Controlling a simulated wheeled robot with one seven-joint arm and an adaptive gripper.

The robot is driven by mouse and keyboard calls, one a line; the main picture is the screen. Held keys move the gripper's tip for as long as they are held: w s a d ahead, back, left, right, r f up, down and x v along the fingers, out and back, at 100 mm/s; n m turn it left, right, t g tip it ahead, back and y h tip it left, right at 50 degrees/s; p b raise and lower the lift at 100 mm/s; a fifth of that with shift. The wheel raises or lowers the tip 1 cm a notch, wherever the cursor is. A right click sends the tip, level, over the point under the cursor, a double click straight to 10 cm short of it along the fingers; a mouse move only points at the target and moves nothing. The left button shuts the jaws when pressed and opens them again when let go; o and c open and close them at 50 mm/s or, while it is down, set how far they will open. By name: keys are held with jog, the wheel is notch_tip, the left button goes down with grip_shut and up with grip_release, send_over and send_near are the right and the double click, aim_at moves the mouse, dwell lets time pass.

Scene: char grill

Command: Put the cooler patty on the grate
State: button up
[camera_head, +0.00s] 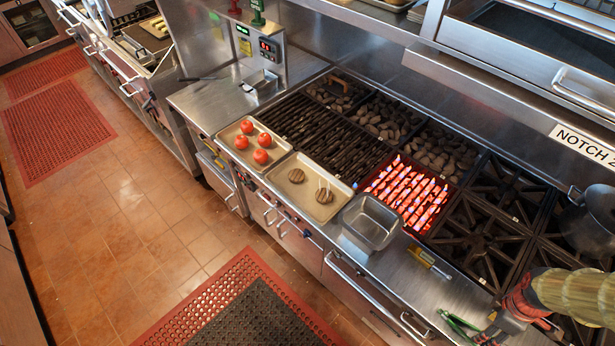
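Two dark, grill-marked patties lie apart on a metal tray (297,202) at the front of the range. One patty (296,175) is at the back left of the tray, the other patty (324,195) to its right and nearer the front. I cannot tell from their look which is cooler. Dark slatted grate (343,150) lies just behind the tray, with more grate (295,118) to its left; no patty shows on it. My gripper (484,338) is at the bottom right edge, partly cut off and far from the patties. Its fingers are too unclear to read.
A glowing, flaming grill section (408,192) lies right of the grate. An empty metal pan (371,222) stands between the tray and the right-hand counter. A tray of several tomatoes (261,156) is at left. Green-handled tongs (458,325) lie near my gripper. A shelf (480,85) overhangs the back.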

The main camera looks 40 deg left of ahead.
jog(key=f+b, duration=0.1)
jog(key=f, duration=0.1)
jog(key=f+b, duration=0.2)
jog(key=f, duration=0.1)
jog(key=f+b, duration=0.2)
jog(key=f, duration=0.1)
jog(key=shift+d, duration=0.4)
jog(key=shift+c, duration=1.1)
jog(key=c, duration=0.4)
jog(key=shift+c, duration=0.3)
notch_tip(320, 180, up, 12)
jog(key=p, duration=1)
